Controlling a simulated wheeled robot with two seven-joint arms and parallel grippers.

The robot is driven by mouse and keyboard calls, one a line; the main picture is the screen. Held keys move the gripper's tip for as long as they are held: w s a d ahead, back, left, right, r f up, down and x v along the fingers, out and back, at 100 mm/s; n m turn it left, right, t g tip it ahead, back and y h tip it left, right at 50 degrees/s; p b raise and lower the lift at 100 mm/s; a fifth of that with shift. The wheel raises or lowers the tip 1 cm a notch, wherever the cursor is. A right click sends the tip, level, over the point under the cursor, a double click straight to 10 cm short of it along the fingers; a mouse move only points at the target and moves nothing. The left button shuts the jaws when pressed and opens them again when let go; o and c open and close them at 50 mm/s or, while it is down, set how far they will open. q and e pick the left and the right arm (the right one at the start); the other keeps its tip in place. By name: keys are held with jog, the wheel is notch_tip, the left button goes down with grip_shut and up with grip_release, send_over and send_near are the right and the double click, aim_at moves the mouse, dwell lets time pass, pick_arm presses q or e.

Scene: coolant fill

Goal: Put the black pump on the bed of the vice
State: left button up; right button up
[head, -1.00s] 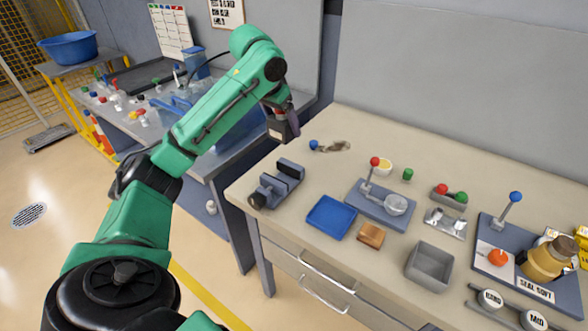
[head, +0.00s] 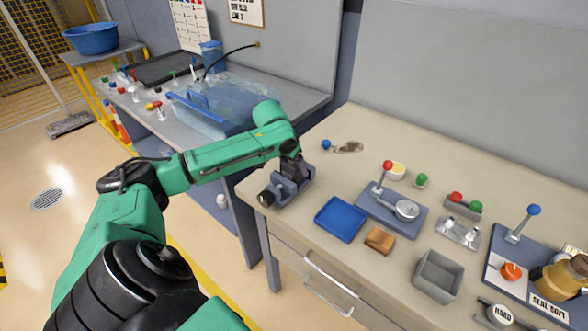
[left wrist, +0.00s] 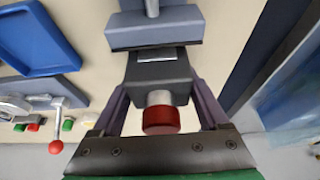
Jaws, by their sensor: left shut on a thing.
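The blue-grey vice (head: 284,196) stands at the left end of the beige bench. My left gripper (head: 290,173) is down over the vice and hides part of it. In the left wrist view the gripper fingers are shut on the black pump (left wrist: 158,72), a dark block with a silver neck and a red cap. A bar of the vice (left wrist: 155,37) lies right beside the pump's far side. I cannot tell whether the pump touches the vice bed. In the head view the pump is hidden by the gripper. My right gripper is not in view.
A blue tray (head: 341,218) lies just right of the vice. A wooden block (head: 380,240), a grey lever plate (head: 418,223) and a grey bin (head: 436,277) stand farther right. A blue-knobbed item (head: 326,144) lies behind. A clear tub (head: 222,105) stands on the side bench.

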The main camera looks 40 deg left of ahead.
pick_arm(q)
jog(key=shift+w+f, duration=0.1)
jog(key=shift+f, duration=0.85)
jog(key=o, duration=1.5)
jog(key=shift+r, duration=0.35)
jog(key=b+v, duration=0.1)
jog(key=v, duration=1)
jog(key=shift+s+r, duration=0.2)
